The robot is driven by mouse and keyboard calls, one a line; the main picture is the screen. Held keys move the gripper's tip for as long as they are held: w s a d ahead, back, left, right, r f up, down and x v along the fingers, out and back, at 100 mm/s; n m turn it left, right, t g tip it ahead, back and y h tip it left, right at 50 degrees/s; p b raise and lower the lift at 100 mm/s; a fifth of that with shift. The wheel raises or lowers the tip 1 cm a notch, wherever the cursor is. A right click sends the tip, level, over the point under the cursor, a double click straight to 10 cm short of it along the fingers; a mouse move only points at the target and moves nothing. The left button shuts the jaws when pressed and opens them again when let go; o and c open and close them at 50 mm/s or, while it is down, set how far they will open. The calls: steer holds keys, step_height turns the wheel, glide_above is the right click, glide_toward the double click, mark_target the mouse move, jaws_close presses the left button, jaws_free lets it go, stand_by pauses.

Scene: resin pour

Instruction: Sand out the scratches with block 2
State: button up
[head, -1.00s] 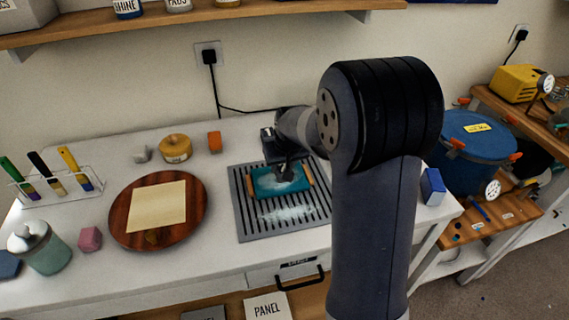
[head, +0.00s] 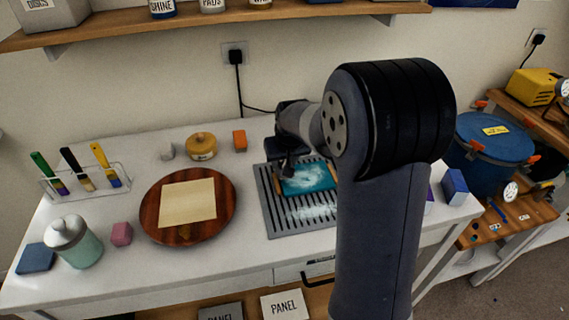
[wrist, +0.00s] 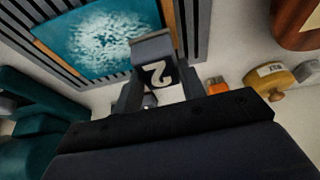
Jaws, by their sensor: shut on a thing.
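My gripper (wrist: 155,90) is shut on block 2 (wrist: 153,48), a grey block with a white "2" on a dark face. In the wrist view the block is at the edge of the teal panel (wrist: 70,45); I cannot tell whether it touches. In the head view my gripper (head: 287,170) is at the panel's left end, and the block is hard to make out. The teal panel (head: 318,186) lies between wooden strips on a slotted grey grate (head: 272,215). White dust covers much of its middle, so any scratches there cannot be made out.
A round wooden board (head: 160,225) with a tan sheet lies left of the grate. An orange block (head: 240,141), a yellow lidded pot (head: 202,147) and a pink block (head: 122,234) stand around it. A blue block (head: 455,187) is at the right edge. White dust lies on the grate's front.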

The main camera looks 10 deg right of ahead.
steer(key=shift+r+p, duration=1.8)
steer(key=shift+r, duration=1)
